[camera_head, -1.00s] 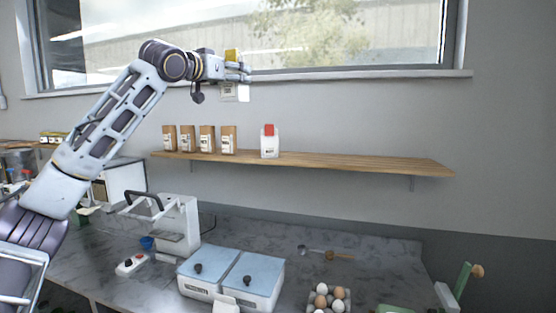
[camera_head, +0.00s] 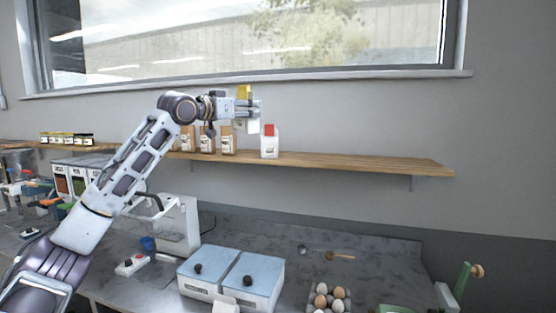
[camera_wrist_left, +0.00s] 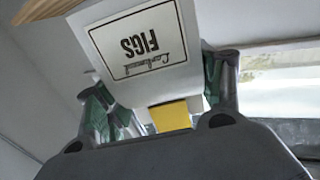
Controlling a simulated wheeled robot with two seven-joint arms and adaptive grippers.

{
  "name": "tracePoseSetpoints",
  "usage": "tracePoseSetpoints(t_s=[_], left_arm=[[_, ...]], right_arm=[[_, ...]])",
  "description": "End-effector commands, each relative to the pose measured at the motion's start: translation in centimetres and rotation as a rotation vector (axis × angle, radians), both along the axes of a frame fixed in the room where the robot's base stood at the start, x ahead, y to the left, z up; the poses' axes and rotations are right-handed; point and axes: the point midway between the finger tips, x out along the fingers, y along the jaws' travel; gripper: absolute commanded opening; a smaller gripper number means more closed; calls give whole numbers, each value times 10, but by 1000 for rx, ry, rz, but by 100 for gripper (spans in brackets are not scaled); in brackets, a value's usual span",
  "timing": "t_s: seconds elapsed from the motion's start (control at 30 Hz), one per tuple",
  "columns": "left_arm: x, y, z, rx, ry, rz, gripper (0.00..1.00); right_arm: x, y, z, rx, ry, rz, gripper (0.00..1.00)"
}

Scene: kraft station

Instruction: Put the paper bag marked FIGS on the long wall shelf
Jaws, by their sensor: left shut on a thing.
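The FIGS bag is white with a yellow top; its label (camera_wrist_left: 140,45) reads upside down in the left wrist view. My left gripper (camera_head: 250,108) is shut on the bag, one finger on each side of it. In the head view the bag's white body (camera_head: 252,127) shows partly below the fingers and its yellow top (camera_head: 244,91) above them. The bag is held roughly upright, above the long wooden wall shelf (camera_head: 360,164). My right gripper is not in view.
A white bag with a red top (camera_head: 269,146) stands on the shelf just right of the held bag. Brown bags (camera_head: 228,139) stand left of it, partly behind my arm. The shelf's right half is clear. The window sill (camera_head: 340,78) lies above.

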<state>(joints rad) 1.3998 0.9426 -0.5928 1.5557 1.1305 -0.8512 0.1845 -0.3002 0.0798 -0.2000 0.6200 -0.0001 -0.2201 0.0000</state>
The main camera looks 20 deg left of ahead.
Motion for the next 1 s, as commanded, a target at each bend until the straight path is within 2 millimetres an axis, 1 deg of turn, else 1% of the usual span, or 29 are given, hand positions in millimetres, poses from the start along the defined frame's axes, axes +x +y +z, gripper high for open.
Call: tracePoseSetpoints(t_s=[0.2, 0.43, 0.73, 1.0], left_arm=[[-2, -10, -13, 0, -3, -43, 35], [-3, -15, -22, -1, -3, -59, 35], [-3, -14, -29, -1, -2, -53, 35], [-3, -14, -28, -1, -3, -52, 35]], right_arm=[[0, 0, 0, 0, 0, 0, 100], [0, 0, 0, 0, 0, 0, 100], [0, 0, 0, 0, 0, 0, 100], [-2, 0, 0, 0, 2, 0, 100]])
